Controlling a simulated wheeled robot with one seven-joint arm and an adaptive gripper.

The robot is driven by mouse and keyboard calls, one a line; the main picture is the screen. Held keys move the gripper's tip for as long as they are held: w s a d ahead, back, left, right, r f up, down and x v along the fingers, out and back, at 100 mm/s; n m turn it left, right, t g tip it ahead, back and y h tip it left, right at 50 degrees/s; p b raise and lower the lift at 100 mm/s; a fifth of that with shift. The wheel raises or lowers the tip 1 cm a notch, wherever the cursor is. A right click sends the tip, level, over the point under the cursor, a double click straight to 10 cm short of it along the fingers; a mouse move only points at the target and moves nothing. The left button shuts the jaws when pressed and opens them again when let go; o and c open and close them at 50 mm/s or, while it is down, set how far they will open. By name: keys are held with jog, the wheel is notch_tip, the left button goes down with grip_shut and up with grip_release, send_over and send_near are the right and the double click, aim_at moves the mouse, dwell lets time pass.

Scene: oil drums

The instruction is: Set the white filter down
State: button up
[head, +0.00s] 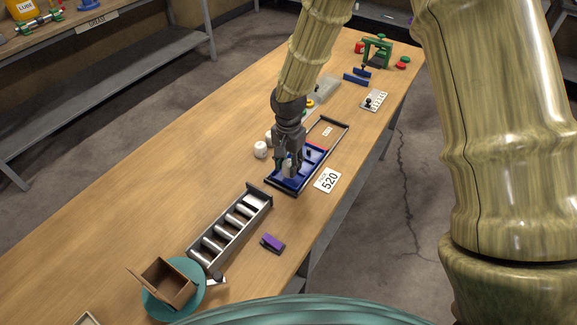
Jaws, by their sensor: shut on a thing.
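My gripper (286,160) hangs over the near end of a blue divided tray (313,168). It is shut on a small pale thing (287,168), taken to be the white filter; the fingers hide much of it. I cannot tell whether its lower end touches the tray. Another white cylinder (260,149) stands on the wooden table just left of the tray. A second one (270,137) is partly hidden behind my gripper.
A rack of pale rollers (229,230) lies nearer on the table (130,200). A 520 card (327,180) and a purple block (272,243) lie at the right. An open brown box (167,285) sits on a teal disc. A green device (377,50) stands far back. The table's left is clear.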

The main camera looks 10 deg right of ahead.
aim_at(289, 162)
jog(key=shift+f+p, duration=0.35)
jog(key=shift+f, duration=0.8)
jog(key=o, duration=1)
jog(key=shift+f, duration=0.15)
jog(key=shift+o, duration=0.2)
jog(key=shift+r+b, duration=1.75)
jog(key=shift+r, duration=4.4)
